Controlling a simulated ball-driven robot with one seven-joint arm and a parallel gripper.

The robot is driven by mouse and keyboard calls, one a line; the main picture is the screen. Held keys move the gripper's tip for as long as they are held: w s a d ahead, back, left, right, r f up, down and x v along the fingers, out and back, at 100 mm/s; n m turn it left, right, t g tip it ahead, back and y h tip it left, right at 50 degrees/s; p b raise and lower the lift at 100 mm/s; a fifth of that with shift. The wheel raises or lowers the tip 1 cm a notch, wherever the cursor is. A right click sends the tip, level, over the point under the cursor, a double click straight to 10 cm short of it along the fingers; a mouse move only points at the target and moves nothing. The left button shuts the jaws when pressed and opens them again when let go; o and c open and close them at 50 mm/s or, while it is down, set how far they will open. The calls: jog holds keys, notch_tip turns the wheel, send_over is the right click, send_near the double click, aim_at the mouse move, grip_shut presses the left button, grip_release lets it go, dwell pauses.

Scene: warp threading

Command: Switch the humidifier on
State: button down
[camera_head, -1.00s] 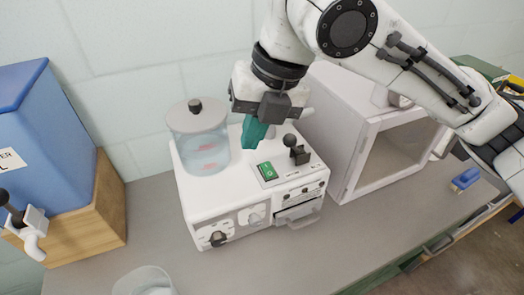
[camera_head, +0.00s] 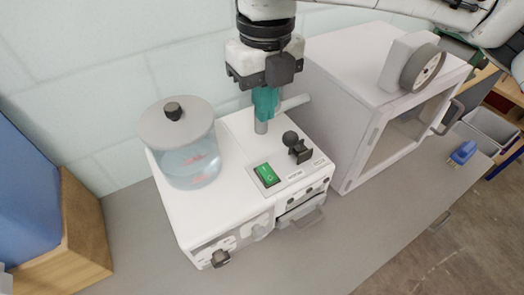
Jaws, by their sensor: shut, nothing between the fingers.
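The humidifier (camera_head: 215,225) is a white box on the grey bench, with a clear lidded water tank (camera_head: 185,160) on its left side. A green rocker switch (camera_head: 266,175) sits on a plate on its top, near the front right. My gripper (camera_head: 263,120) has teal fingers and points down, shut and empty. It is above the rear part of the humidifier's top, behind the switch and just right of the tank. A grey tube or post shows just below the fingertips; I cannot tell whether they touch it.
A black knob on a bracket (camera_head: 298,149) stands right of the switch. A white cabinet with a windowed door (camera_head: 385,140) is close on the right. A blue brush (camera_head: 462,153) lies at far right.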

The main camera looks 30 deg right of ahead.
jog(key=shift+s, duration=0.1)
jog(key=shift+s+r+p, duration=0.3)
jog(key=shift+s+p, duration=0.2)
jog(key=shift+s, duration=0.2)
